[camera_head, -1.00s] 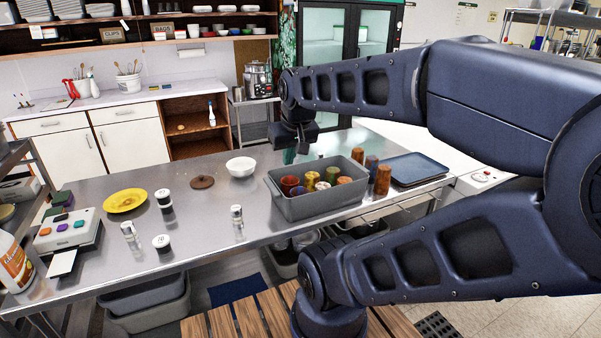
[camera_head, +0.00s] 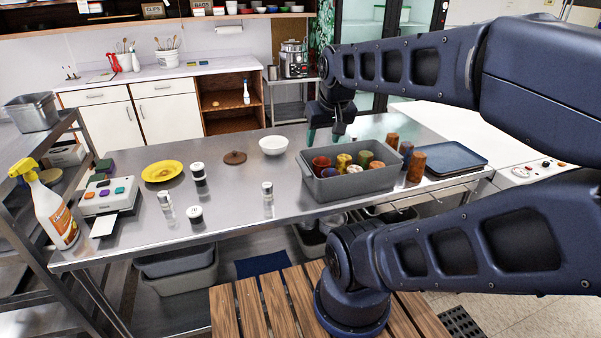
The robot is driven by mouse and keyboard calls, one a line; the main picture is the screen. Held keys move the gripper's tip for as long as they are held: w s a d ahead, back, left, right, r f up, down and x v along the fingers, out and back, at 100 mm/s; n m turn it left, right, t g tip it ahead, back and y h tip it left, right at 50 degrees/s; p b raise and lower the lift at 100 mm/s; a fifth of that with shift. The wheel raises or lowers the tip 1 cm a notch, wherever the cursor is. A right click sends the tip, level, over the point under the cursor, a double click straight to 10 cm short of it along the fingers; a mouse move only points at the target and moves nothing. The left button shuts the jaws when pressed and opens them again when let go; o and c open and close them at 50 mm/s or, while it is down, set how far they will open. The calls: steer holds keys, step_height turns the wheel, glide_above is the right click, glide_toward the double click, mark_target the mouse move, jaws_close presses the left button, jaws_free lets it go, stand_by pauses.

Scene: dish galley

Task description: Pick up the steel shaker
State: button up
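Several small shakers stand on the steel table. One with a silvery steel top (camera_head: 267,193) stands alone near the front middle. A similar steel-topped one (camera_head: 165,204) stands further left. I cannot tell for sure which is the steel shaker. My gripper (camera_head: 325,136) points down at the back of the table, behind the grey bin and right of the white bowl, away from all the shakers. Its green-tipped fingers are apart, with nothing seen between them.
A grey bin (camera_head: 349,184) with coloured cups stands right of the front shaker. Brown cups (camera_head: 416,167) and a blue tray (camera_head: 456,159) lie beyond it. A white bowl (camera_head: 273,146), brown lid (camera_head: 235,158), yellow plate (camera_head: 162,171) and spray bottle (camera_head: 53,210) are also there. Table around the front shaker is clear.

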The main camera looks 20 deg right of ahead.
steer(key=shift+o, duration=0.2)
steer(key=w+a+f+n+g+h, duration=0.2)
steer(key=w+f+n+g+h, duration=0.1)
steer(key=w+f+n+h, duration=0.25)
steer(key=w+a+f+n+g+h, duration=0.2)
steer(key=w+f+n+h, duration=0.25)
steer(key=f+n, duration=0.2)
steer(key=w+a+f+n+t+h, duration=0.2)
steer(key=w+a+f+n+t, duration=0.1)
steer(key=a+f+n+t, duration=0.35)
steer(key=w+a+f+n+t+h, duration=0.3)
steer(key=a+f+n+t, duration=0.15)
steer(key=a+n, duration=0.35)
steer(key=m, duration=0.1)
glide_toward(264, 194)
steer(key=x, duration=0.3)
steer(key=shift+x, duration=3.8)
steer(key=shift+w+f, duration=0.1)
steer(key=c, duration=1.1)
